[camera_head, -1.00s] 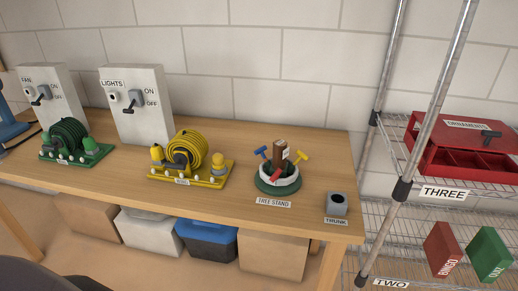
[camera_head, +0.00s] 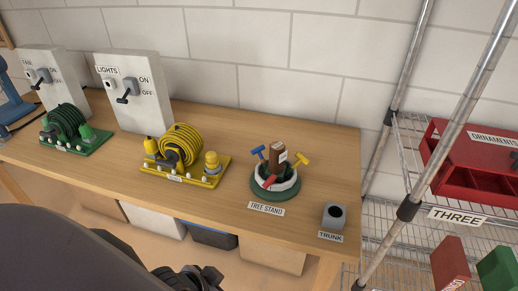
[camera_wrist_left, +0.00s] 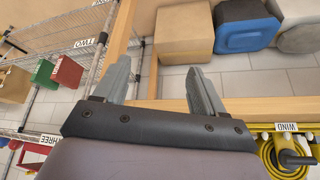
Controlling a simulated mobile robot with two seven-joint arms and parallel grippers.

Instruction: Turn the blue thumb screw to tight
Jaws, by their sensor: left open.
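The blue thumb screw (camera_head: 258,151) is a small T-shaped handle on the left side of the tree stand (camera_head: 275,194), a green and white round base on the workbench. A brown trunk piece (camera_head: 279,155) stands in the stand, with a yellow screw (camera_head: 302,159) at right and a red screw (camera_head: 270,180) in front. My left gripper (camera_wrist_left: 162,85) is open and empty in the left wrist view. In the head view its arm comes in at the bottom left, apart from the stand and nearer to me. My right gripper is not in view.
A yellow hose reel (camera_head: 183,147) and a green reel (camera_head: 66,122) stand left of the stand. A grey socket block (camera_head: 335,215) labelled TRUNK sits at right. A wire shelf (camera_head: 403,150) rises beyond the bench's right end. Boxes lie under the workbench (camera_head: 230,203).

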